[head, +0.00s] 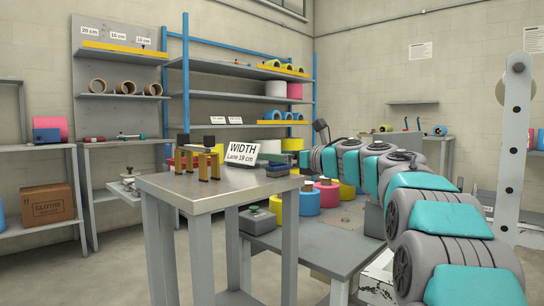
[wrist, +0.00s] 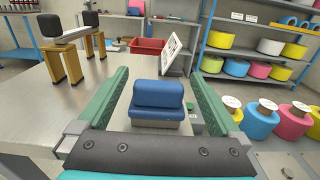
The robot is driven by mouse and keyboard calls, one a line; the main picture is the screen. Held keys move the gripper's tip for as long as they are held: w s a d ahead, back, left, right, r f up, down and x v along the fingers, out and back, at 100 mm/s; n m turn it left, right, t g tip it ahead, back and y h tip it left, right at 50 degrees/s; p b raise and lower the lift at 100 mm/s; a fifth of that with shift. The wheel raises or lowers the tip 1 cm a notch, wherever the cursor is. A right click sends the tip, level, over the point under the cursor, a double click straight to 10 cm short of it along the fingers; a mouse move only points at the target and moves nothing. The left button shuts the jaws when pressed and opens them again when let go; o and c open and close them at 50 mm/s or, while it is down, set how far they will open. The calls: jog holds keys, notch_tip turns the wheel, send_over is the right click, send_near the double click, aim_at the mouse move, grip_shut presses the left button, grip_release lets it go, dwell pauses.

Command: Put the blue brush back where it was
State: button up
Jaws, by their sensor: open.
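The blue brush (wrist: 158,96), a blue block-shaped body on a grey base, is upright on the grey table in the wrist view. My gripper (wrist: 155,75) is open, its two green fingers on either side of the brush with a visible gap at each side. In the head view the blue brush (head: 277,168) shows small at the table's right edge, partly covered by my gripper (head: 274,159). The brush's underside is hidden.
A grey-topped table (head: 190,198) carries a tilted WIDTH sign (head: 242,151) and yellow-brown posts (head: 203,165). A red tray (wrist: 148,46) lies beyond the brush. Coloured rolls (head: 308,201) stand lower on the right. The table's front area is clear.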

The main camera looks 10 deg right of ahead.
jog(key=v, duration=0.9)
jog(key=shift+s, duration=0.2)
jog(key=d+m+t+h, duration=0.6)
jog(key=m+h, duration=0.5)
jog(key=m, duration=0.9)
jog(key=s+d+f+m+g+h, duration=0.2)
jog(key=s+f+m+g, duration=0.4)
jog(key=f, duration=0.5)
jog(key=s+d+f+m+g+h, duration=0.15)
jog(key=s+f+m+g, duration=0.25)
jog(key=s+f+m, duration=0.5)
jog(key=s+a+f+m+g+y, duration=0.1)
jog(key=s+a+f+m+g, duration=0.15)
jog(key=s+f, duration=0.55)
jog(key=s+a+f+m+g, duration=0.2)
jog(key=s+a+f+g, duration=0.25)
jog(key=f, duration=0.45)
jog(key=s+a+f+m+g+y, duration=0.1)
jog(key=s+a+f+m+g, duration=0.1)
jog(key=s, duration=0.7)
jog(key=s+a+f+m+g+y, duration=0.1)
jog(key=s+a+f, duration=0.4)
jog(key=s, duration=0.5)
jog(key=shift+a+m+g+y, duration=0.35)
jog(key=shift+a+g+y, duration=0.2)
jog(key=shift+a+g, duration=0.4)
